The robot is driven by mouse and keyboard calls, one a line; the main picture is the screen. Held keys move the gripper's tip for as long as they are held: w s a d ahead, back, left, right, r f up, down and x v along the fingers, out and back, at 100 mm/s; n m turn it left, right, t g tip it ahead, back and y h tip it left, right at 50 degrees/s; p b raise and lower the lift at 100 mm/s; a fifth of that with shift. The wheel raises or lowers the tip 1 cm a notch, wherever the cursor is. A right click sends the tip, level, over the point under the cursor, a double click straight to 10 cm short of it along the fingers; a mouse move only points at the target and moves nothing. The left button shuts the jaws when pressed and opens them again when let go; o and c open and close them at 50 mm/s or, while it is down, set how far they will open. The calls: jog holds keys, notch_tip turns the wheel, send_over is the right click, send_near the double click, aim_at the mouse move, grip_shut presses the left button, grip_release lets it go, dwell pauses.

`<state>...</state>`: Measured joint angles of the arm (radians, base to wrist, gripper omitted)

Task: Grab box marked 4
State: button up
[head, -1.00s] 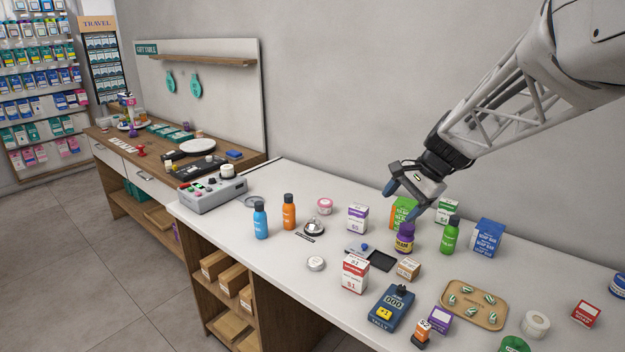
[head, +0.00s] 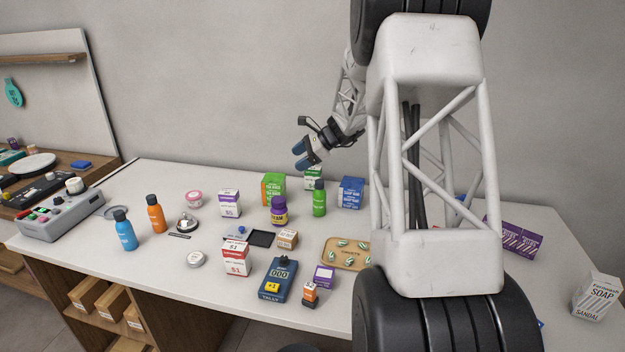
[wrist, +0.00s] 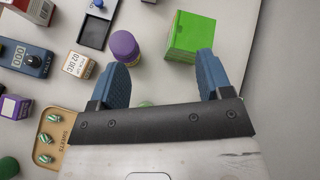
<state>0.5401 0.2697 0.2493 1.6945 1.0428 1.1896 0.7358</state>
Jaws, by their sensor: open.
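The box marked $4 (head: 314,180) is white and green. It stands at the back of the white counter, partly hidden behind the green bottle (head: 319,198), just right of the green tea box (head: 273,189). My gripper (head: 299,156) is open and empty, in the air a little above and left of the $4 box in the head view. In the wrist view my open fingers (wrist: 164,78) point toward the purple-capped jar (wrist: 125,46) and the green tea box (wrist: 186,36). I cannot make out the $4 box there.
A blue soap box (head: 351,193) stands right of the green bottle. The $5 box (head: 230,203), $1 box (head: 237,259), tally counter (head: 277,281) and wooden tray (head: 346,254) stand farther left or forward. My own arm link hides much of the counter's right.

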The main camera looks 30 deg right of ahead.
aim_at(317, 167)
jog(key=w+d+f+m+t, duration=0.2)
jog(key=w+d+f+m, duration=0.1)
jog(key=d, duration=0.5)
jog(key=w+d+f+m+t, duration=0.1)
jog(key=w+d+f+m, duration=0.1)
jog(key=d+f, duration=0.4)
jog(key=w+d, duration=0.1)
jog(key=d, duration=0.2)
jog(key=shift+w+f+m+t+y, duration=0.2)
jog(key=shift+m+t+y, duration=0.2)
jog(key=shift+x, duration=1.25)
jog(key=shift+f, duration=0.1)
jog(key=shift+x, duration=2.55)
jog(key=shift+c, duration=0.3)
jog(key=c, duration=1)
